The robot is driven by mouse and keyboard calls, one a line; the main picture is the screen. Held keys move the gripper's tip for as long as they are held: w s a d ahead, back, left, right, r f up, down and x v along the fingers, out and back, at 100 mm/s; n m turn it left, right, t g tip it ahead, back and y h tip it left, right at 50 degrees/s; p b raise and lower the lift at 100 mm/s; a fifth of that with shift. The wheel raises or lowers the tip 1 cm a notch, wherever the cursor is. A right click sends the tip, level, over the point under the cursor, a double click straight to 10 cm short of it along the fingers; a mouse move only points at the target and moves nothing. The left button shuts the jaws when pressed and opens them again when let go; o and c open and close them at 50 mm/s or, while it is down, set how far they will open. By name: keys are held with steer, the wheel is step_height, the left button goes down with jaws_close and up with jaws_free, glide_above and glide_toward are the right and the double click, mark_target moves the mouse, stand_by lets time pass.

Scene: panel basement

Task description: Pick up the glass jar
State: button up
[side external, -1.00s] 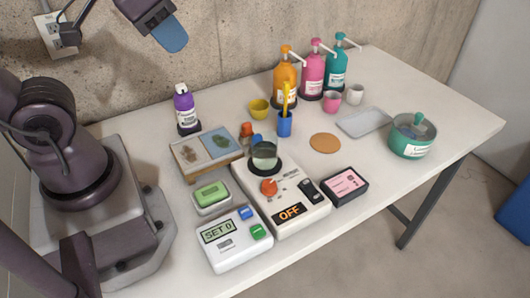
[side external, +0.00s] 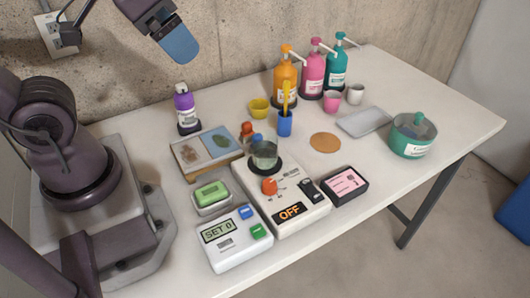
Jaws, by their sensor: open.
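The glass jar (side external: 264,154) is a small clear, greenish vessel. It stands upright on the round dark plate of a white device (side external: 298,228) with an orange knob and a display reading OFF. My gripper (side external: 180,46) is up at the top left, in front of the wall, well above the table and to the left of the jar. A blue finger shows at its end, and nothing is seen held in it. The gripper is open, though its second finger is hard to make out.
Pump bottles (side external: 312,78) stand behind. A teal pot (side external: 408,144) is at right. The table's right front (side external: 400,178) is clear.

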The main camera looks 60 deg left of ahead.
steer(key=m+y, duration=1.7)
steer(key=m, duration=0.5)
glide_toward(268, 149)
steer(key=x, duration=1.2)
steer(key=shift+w+a, duration=0.1)
steer(key=shift+a, duration=0.3)
steer(key=c, duration=1.1)
